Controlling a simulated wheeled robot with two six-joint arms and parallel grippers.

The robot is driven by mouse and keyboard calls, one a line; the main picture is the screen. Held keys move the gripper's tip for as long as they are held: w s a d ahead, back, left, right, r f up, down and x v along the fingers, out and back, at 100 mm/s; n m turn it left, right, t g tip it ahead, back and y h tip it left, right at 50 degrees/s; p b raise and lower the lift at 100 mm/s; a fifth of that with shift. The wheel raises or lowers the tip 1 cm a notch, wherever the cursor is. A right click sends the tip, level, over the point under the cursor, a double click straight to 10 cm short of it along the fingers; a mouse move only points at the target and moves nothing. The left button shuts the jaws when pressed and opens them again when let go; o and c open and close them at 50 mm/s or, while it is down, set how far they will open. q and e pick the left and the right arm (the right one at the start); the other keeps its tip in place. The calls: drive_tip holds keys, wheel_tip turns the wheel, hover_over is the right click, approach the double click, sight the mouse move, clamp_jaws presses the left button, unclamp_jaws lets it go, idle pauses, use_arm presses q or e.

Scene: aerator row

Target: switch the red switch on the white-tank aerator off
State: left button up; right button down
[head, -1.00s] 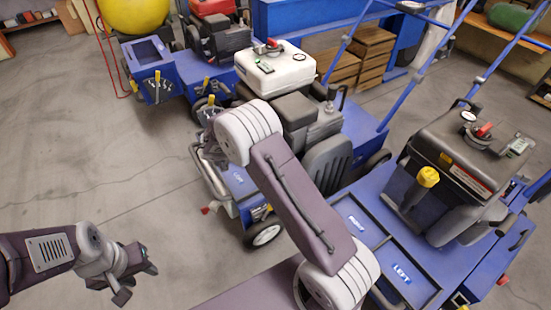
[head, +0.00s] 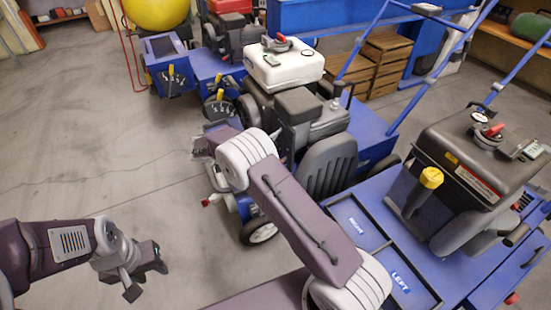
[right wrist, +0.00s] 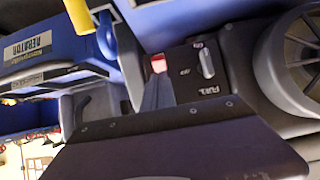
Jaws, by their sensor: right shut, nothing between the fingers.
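The white-tank aerator (head: 284,70) stands in the middle of the head view, blue with a dark engine and seat. In the right wrist view the red switch (right wrist: 158,63) sits on a dark panel, left of a grey lever marked FUEL. My right gripper (right wrist: 158,82) is shut and empty, its dark fingers pointing at the switch and overlapping its lower edge; I cannot tell whether they touch. In the head view my right arm reaches to the aerator's front left side and its fingers are hidden. My left gripper (head: 148,276) is open and empty above the floor.
A black-tank machine (head: 470,155) with a yellow-topped lever (head: 430,178) stands at right. A yellow-tank machine (head: 158,12) stands at the back left. Wooden crates (head: 384,55) stand behind the white-tank aerator. The floor at left is clear. A yellow bar (right wrist: 80,15) crosses the right wrist view's upper left.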

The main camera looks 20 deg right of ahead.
use_arm(q)
drive_tip(key=shift+r, duration=0.1)
use_arm(e)
drive_tip(key=shift+r, duration=0.15)
use_arm(q)
drive_tip(key=shift+r+p, duration=0.35)
use_arm(e)
drive_tip(key=shift+r, duration=0.75)
use_arm(q)
drive_tip(key=shift+a, duration=0.1)
use_arm(e)
drive_tip(key=shift+f, duration=0.1)
